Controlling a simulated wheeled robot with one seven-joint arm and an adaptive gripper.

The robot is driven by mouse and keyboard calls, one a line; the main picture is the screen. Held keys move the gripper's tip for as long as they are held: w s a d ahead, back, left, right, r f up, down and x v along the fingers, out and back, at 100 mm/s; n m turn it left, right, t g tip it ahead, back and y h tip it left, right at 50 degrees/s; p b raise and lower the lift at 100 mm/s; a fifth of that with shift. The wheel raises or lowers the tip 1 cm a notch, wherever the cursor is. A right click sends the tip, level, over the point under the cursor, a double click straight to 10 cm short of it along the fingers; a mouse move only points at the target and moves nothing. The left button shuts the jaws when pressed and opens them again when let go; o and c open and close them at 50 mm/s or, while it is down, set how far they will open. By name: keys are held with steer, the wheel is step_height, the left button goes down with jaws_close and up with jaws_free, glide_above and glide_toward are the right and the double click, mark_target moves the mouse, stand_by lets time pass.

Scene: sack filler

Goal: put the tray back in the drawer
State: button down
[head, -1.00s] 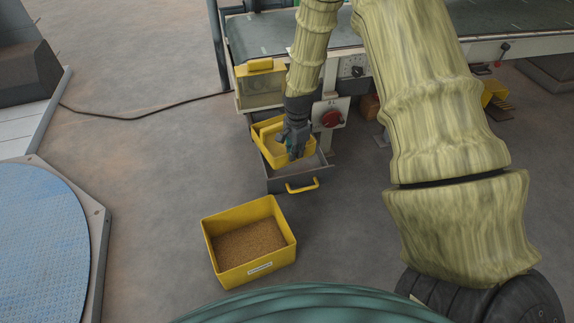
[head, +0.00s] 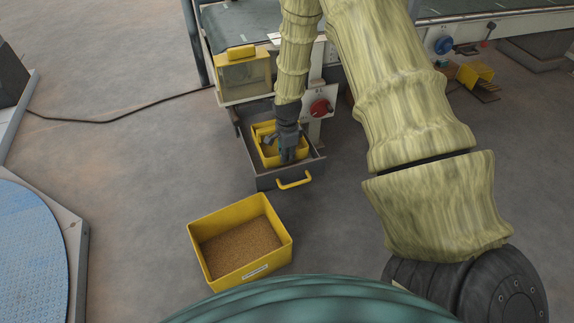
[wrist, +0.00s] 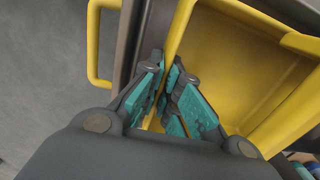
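The yellow tray (head: 262,154) is inside the open grey drawer (head: 268,181), within its walls, with the drawer's yellow handle (head: 295,179) at the front. Whether the tray rests fully on the drawer floor is hidden. My gripper (head: 288,158) reaches down over the tray's front right side. In the wrist view my gripper (wrist: 168,72) has its teal-padded fingers on both sides of the wall of the tray (wrist: 226,62), closed on it. The drawer's handle (wrist: 92,45) shows at the left there.
A larger yellow bin (head: 205,268) of brown grain stands on the floor in front of the drawer. A red knob (head: 320,107) is just right of the drawer, below the conveyor (head: 236,24). A yellow-framed box (head: 245,76) is behind it.

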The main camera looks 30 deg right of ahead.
mark_target(287, 163)
steer(key=shift+d+f+b, duration=0.1)
steer(key=shift+f+b, duration=0.95)
steer(key=shift+f, duration=1.2)
steer(key=shift+f, duration=0.1)
steer(key=c, duration=1.9)
jaws_free()
step_height(287, 163, up, 12)
steer(key=p, duration=0.6)
steer(key=shift+s, duration=0.15)
